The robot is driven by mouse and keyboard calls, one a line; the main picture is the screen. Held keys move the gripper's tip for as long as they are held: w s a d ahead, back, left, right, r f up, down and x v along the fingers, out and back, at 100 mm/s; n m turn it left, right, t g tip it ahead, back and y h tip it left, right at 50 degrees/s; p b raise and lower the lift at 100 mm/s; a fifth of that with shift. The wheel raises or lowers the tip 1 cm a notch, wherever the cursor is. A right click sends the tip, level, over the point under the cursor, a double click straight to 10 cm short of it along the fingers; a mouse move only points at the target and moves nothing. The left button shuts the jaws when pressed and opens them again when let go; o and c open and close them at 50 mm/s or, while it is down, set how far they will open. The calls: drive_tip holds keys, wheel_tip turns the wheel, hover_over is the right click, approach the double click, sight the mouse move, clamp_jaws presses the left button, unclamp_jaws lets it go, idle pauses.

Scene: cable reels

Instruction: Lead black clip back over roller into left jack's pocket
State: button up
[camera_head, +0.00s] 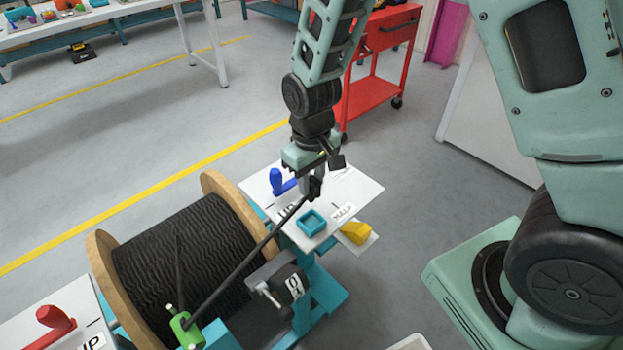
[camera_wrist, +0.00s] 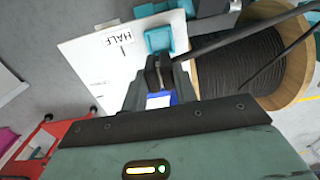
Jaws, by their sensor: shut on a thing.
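My gripper (camera_head: 313,186) is shut on the black clip (camera_head: 315,190) at the end of a black cable (camera_head: 243,265), above a white plate (camera_head: 345,190). The clip is mostly hidden between the fingers. In the wrist view my gripper (camera_wrist: 157,80) points at the same plate (camera_wrist: 90,60). A square teal pocket (camera_head: 312,222) sits on this plate, just in front of my gripper in the head view, apart from it. The cable slopes down left to a green piece (camera_head: 184,328); I cannot tell whether this is the roller.
A wooden reel (camera_head: 100,262) wound with black cable stands left. A blue handle (camera_head: 278,182) is on the plate, and a yellow piece (camera_head: 355,232) at its edge. A red handle (camera_head: 54,325) is on another plate at lower left. A dark box (camera_head: 275,283) stands beside the reel.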

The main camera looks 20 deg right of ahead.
sight(311, 181)
drive_tip(key=shift+r+p, duration=1.8)
drive_tip(key=shift+r, duration=0.45)
drive_tip(key=shift+f, duration=0.1)
